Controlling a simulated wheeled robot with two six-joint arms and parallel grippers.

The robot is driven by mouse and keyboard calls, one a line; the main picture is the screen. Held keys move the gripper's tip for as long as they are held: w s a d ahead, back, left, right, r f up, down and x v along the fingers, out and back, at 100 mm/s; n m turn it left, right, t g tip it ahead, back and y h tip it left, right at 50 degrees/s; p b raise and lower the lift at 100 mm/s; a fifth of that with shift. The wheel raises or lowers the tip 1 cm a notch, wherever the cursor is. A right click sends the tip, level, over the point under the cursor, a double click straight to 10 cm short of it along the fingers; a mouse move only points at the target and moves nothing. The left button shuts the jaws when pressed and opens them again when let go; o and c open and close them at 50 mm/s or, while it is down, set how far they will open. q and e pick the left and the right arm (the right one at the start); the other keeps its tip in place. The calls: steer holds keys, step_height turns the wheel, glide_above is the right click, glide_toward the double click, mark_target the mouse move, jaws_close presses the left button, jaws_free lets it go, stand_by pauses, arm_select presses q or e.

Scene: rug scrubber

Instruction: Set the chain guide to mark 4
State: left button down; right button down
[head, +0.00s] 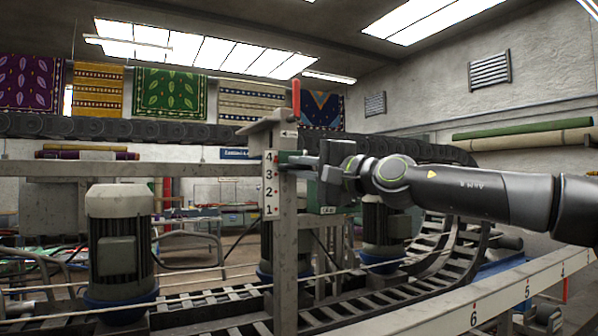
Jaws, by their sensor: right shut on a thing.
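A white scale plate (270,206) with marks 4, 3, 2 and 1 from top to bottom is fixed on a grey upright post (286,270). My right gripper (292,163) reaches in from the right and is shut on a small dark green part beside the post, which looks like the chain guide (290,155). The guide is about level with mark 4 at the top of the plate; its exact alignment is hard to tell, as the fingers partly cover it. My left gripper is not in view.
A grey motor (120,240) stands to the left, with others behind the post. Chain tracks (220,306) run below. A pale rail (430,318) with numbered marks crosses the lower right. Rugs (170,92) hang on the back wall.

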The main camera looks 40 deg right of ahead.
steer(key=shift+d+r, duration=0.15)
steer(key=shift+r, duration=0.2)
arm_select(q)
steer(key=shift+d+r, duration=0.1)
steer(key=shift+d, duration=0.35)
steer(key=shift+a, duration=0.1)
arm_select(e)
steer(key=shift+r, duration=0.1)
steer(key=c, duration=1.5)
jaws_free()
steer(key=shift+c, duration=0.2)
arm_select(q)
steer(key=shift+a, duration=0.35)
arm_select(e)
steer(key=shift+o, duration=0.2)
steer(key=shift+a, duration=0.2)
steer(key=shift+w+f, duration=0.1)
steer(key=shift+f, duration=0.1)
